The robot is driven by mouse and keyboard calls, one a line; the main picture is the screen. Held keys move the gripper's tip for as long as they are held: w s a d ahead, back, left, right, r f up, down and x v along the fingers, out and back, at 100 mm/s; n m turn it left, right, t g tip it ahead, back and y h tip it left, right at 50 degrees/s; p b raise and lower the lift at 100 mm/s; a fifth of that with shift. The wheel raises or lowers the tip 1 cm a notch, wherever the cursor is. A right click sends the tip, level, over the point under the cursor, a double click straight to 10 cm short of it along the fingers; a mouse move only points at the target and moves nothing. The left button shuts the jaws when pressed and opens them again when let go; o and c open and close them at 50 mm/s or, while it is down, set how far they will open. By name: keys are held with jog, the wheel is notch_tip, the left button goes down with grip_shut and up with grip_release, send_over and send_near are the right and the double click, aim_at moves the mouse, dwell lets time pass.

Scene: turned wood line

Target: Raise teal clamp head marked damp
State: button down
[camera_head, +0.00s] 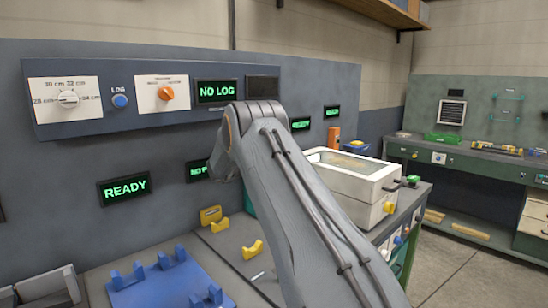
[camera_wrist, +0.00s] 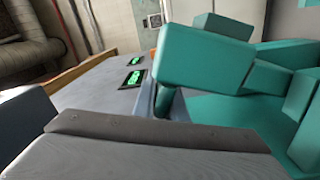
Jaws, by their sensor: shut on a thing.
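The teal clamp head (camera_wrist: 205,58) fills the right of the wrist view as chunky teal blocks and arms. A small teal edge of the clamp (camera_head: 248,199) shows in the head view beside my arm. My gripper (camera_wrist: 165,118) is shut on the teal clamp head, with a grey finger across the bottom of the wrist view. The exact contact is partly hidden. In the head view my forearm covers the gripper and most of the clamp. No "damp" mark is legible.
A control panel (camera_head: 190,117) with a "NO LOG" display is on the wall behind. A blue cradle (camera_head: 165,287) and yellow supports (camera_head: 252,250) sit on the bench at left. A white lidded box (camera_head: 345,190) stands right of my arm. Green-lit displays (camera_wrist: 133,78) show in the wrist view.

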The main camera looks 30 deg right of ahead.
dwell(0.3)
jog(key=c, duration=1.8)
grip_release()
jog(key=shift+s, duration=0.1)
jog(key=shift+b+v, duration=0.95)
jog(key=shift+v, duration=2.9)
jog(key=shift+c, duration=0.2)
